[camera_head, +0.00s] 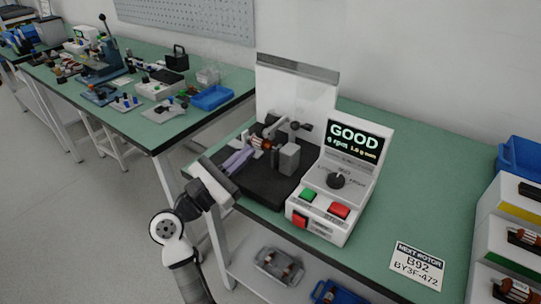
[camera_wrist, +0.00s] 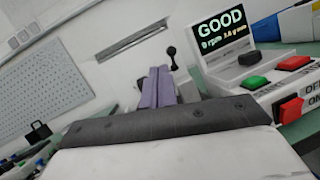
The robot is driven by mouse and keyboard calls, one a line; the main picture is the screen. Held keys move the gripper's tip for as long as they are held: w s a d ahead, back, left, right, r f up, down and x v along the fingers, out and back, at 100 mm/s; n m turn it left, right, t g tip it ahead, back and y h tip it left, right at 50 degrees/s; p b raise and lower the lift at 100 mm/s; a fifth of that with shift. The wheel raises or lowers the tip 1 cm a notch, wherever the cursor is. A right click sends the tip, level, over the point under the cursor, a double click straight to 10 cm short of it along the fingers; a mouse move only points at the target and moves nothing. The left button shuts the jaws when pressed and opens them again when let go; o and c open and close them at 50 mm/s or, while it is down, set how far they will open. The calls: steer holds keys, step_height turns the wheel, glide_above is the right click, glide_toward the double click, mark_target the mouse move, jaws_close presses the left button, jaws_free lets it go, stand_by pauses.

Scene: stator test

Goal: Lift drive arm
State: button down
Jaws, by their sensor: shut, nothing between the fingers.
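The test machine has a black base (camera_head: 262,185). Its drive arm (camera_head: 276,127) is a light grey bar above a copper-wound rotor (camera_head: 262,144), with a dark knob toward the right. The knob of the drive arm also shows in the wrist view (camera_wrist: 172,52), just beyond and right of the fingertips. My gripper (camera_head: 250,150) has purple fingers, shut and empty, at the left side of the machine, close to the rotor. Whether they touch anything is unclear. In the wrist view my gripper (camera_wrist: 160,72) points toward the back panel, and the rotor is hidden.
The control box (camera_head: 335,185) stands right of the base; its screen (camera_head: 355,142) reads GOOD, 0 rpm. A clear panel (camera_head: 295,90) stands behind. A label card (camera_head: 417,266) and a rack of coloured trays (camera_head: 510,235) are at right. The table between is clear.

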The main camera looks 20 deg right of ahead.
steer(key=d+f, duration=0.1)
steer(key=f, duration=0.1)
steer(key=shift+d+f+m+g+y, duration=0.4)
steer(key=p+x, duration=0.3)
steer(key=x, duration=0.6)
steer(key=shift+w+d, duration=0.25)
steer(key=shift+r+p, duration=0.2)
steer(key=shift+p, duration=0.15)
